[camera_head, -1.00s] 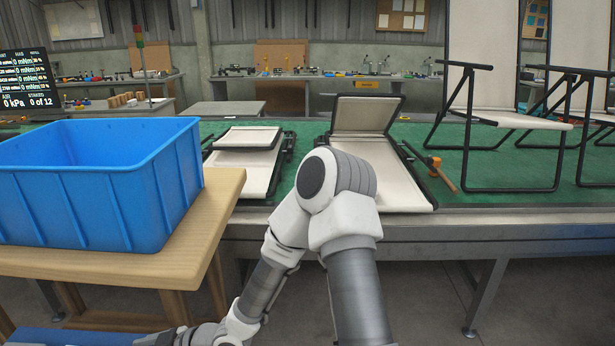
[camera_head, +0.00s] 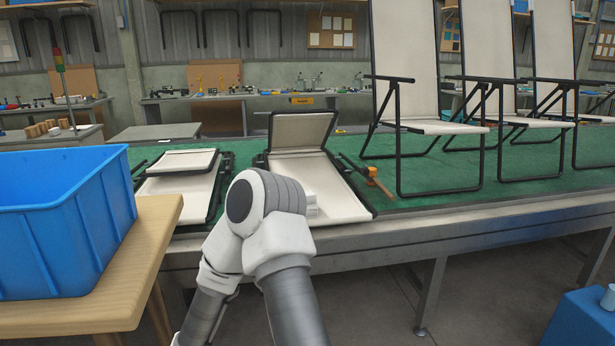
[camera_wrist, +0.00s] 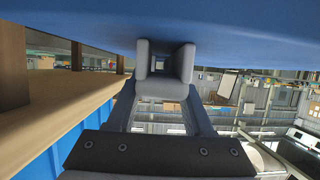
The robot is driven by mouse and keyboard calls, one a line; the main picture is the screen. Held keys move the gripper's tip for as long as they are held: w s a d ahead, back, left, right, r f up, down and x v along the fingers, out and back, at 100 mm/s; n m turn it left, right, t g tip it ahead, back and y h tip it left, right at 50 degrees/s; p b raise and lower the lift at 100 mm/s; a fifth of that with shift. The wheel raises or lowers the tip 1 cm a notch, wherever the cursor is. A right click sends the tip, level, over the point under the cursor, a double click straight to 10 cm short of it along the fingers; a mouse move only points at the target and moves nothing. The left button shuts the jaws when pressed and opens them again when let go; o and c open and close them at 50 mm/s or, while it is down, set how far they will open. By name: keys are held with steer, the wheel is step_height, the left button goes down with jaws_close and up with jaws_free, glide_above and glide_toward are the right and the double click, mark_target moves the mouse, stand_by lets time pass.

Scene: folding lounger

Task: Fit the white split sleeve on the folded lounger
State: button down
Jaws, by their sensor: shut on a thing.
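My gripper (camera_wrist: 165,62) shows only in the wrist view, shut on a small hollow piece in deep shade. Its shape fits the white split sleeve (camera_wrist: 162,88), but its colour is hard to tell. In the head view my gripper is hidden low behind my arm. One lounger (camera_head: 309,128) lies on the green bench with its back panel tilted up. Another lounger (camera_head: 180,161) lies flatter to its left, with a smaller panel over its seat. A small white block (camera_head: 311,204) shows beside my arm at the first lounger; I cannot tell what it is.
A blue bin (camera_head: 60,235) stands on a wooden table (camera_head: 150,265) at the left. A mallet (camera_head: 372,178) lies on the green bench (camera_head: 420,185). Upright loungers (camera_head: 410,60) stand at the right. In the wrist view a blue surface (camera_wrist: 240,28) lies close to the fingertips.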

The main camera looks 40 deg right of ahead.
steer(key=shift+r, duration=0.15)
step_height(320, 180, up, 5)
steer(key=p, duration=0.4)
stand_by(0.4)
steer(key=shift+f, duration=0.2)
